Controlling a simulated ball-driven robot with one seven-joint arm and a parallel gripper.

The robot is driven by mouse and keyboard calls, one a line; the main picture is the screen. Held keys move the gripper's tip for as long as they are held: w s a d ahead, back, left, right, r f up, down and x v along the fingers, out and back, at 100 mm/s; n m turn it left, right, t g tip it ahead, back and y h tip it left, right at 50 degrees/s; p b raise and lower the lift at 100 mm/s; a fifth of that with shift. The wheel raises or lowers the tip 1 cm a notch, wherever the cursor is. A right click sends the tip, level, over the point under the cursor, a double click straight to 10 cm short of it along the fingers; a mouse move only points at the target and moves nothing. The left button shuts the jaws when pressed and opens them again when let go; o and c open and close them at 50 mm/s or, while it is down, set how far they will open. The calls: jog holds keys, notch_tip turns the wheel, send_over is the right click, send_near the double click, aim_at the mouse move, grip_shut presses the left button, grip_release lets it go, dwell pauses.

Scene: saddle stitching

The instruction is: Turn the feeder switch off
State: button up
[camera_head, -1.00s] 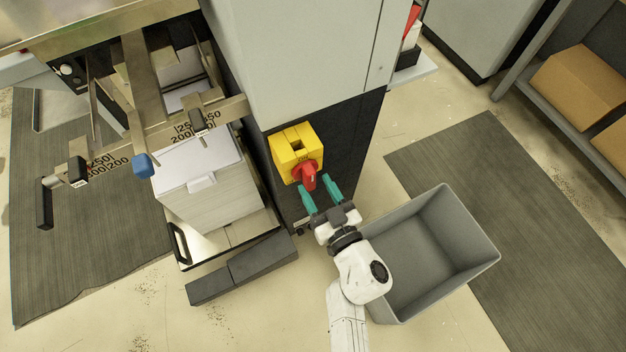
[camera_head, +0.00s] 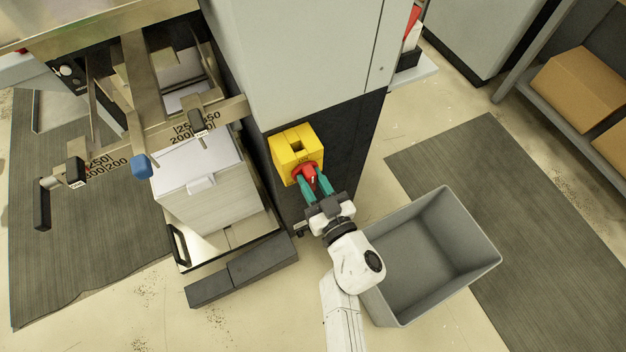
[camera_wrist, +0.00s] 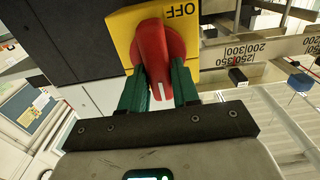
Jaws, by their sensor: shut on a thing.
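The feeder switch is a yellow box (camera_head: 291,146) on the dark lower side of the grey machine, with a red rotary knob (camera_head: 307,172) on its front. In the wrist view the red knob (camera_wrist: 157,52) stands in front of the yellow plate (camera_wrist: 124,22), which bears the word OFF near its edge. My gripper (camera_head: 315,184) is at the knob, its two green fingers on either side of the knob's grip. It is shut on the knob.
A grey open bin (camera_head: 455,220) stands close to the right of my arm. A paper stack (camera_head: 208,190) on the feeder, with metal guide bars (camera_head: 150,125), lies to the left. A dark grey step (camera_head: 243,268) is on the floor in front of it.

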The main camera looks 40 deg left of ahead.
grip_shut()
jog(key=n, duration=0.3)
jog(key=n+b, duration=0.1)
jog(key=shift+s+f+n, duration=0.1)
jog(key=shift+s+n, duration=0.15)
jog(key=shift+n, duration=0.15)
jog(key=shift+s+a+f+n+b, duration=0.15)
jog(key=shift+n+b, duration=0.65)
jog(key=shift+n, duration=1.35)
jog(key=shift+s+f+n+b, duration=0.2)
jog(key=shift+n+b, duration=0.6)
jog(key=shift+n, duration=1.4)
jog(key=shift+s+a+f+n+b, duration=0.2)
jog(key=shift+n+b, duration=0.6)
jog(key=shift+n, duration=1.35)
jog(key=shift+w+d, duration=0.1)
jog(key=shift+w, duration=0.05)
jog(key=o, duration=0.8)
grip_release()
